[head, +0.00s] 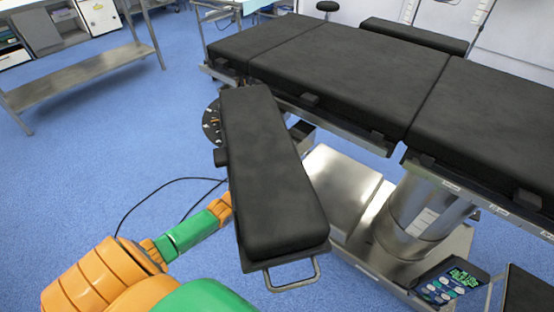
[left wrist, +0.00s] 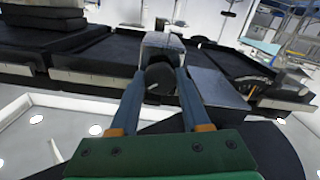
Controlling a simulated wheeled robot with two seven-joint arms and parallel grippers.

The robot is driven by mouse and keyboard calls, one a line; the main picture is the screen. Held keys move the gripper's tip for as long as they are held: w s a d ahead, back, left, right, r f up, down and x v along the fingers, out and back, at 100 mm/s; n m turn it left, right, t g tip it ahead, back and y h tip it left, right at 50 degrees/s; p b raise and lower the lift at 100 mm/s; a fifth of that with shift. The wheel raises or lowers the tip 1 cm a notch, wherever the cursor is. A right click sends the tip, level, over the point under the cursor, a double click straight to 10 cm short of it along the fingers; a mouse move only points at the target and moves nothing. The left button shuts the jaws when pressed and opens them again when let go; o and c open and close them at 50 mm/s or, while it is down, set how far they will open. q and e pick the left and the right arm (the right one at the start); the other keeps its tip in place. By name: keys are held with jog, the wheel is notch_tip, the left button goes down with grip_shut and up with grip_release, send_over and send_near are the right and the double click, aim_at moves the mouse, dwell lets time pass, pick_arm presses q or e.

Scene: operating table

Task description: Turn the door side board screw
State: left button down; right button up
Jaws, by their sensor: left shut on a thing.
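The side board (head: 270,170) is a long black padded board, angled out from the near side of the operating table (head: 340,70). In the left wrist view, its screw shows as a dark round knob (left wrist: 159,80) on a grey block (left wrist: 162,44). My left gripper (left wrist: 160,88) has one finger on each side of the knob and is shut on it. In the head view my green and orange left arm reaches in from the lower left, and the fingertips are hidden by the board. My right gripper is in neither view.
A metal loop handle (head: 292,275) sticks out at the board's near end. The table's steel column (head: 420,215) and a control panel (head: 447,287) stand to the right. A metal shelf (head: 85,65) is far left. The blue floor left of the board is mostly clear.

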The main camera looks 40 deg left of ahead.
pick_arm(q)
jog(key=n, duration=0.9)
jog(key=shift+n+b, duration=0.4)
dwell(0.4)
jog(key=shift+c, duration=1.8)
grip_release()
jog(key=s+p, duration=0.1)
jog(key=s, duration=0.6)
jog(key=shift+a, duration=0.2)
